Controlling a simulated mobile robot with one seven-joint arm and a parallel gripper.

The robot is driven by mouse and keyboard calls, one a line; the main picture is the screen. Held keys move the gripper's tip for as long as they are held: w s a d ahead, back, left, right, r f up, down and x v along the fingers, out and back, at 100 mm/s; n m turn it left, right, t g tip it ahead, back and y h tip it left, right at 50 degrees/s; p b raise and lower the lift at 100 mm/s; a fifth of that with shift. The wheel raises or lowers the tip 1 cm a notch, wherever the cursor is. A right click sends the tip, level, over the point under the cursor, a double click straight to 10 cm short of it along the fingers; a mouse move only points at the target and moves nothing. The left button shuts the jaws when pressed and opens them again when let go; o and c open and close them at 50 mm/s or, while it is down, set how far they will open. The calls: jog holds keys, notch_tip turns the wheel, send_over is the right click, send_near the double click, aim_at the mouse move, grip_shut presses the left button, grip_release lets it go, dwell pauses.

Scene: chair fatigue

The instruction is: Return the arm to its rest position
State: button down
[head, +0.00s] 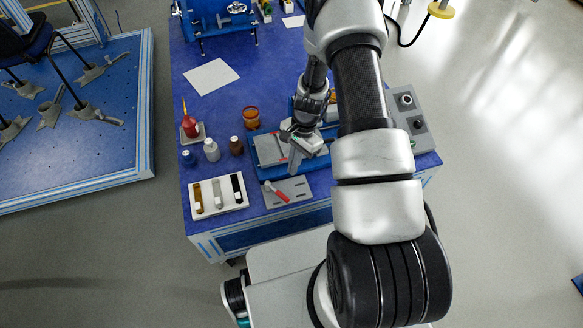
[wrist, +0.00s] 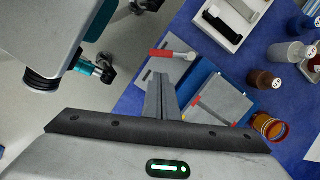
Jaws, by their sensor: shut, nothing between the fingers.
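My gripper (head: 297,158) hangs from my arm over the front part of the blue table (head: 217,104), above a blue tray with grey plates (head: 267,149). In the wrist view my gripper's fingers (wrist: 163,80) are together with nothing between them. Their tips point toward a grey slotted plate (wrist: 150,91) with a red-handled tool (wrist: 172,54) on it. The red-handled tool also shows in the head view (head: 276,193). My arm hides part of the tray and table. I cannot tell how far the fingertips are above the plates.
A white tray (head: 241,205) with several strips lies at the front left. Small bottles, a red dropper bottle (head: 189,126) and an amber jar (head: 251,118) stand left of the gripper. A grey control box (head: 418,128) is on the right. Blue machinery stands at the back.

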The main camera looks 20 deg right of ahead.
dwell(0.4)
notch_tip(320, 180, up, 28)
jog(key=a+n+t+h, duration=0.1)
jog(key=a+n+t, duration=0.15)
jog(key=n, duration=0.35)
jog(key=s+r+n+t+h, duration=0.1)
jog(key=s+r+n+t, duration=0.45)
jog(key=s+r, duration=1.25)
notch_tip(320, 180, up, 15)
jog(key=n+g+p, duration=0.1)
jog(key=p, duration=1.5)
jog(key=shift+s+a+r, duration=0.2)
jog(key=shift+s+a, duration=0.1)
jog(key=shift+s, duration=0.05)
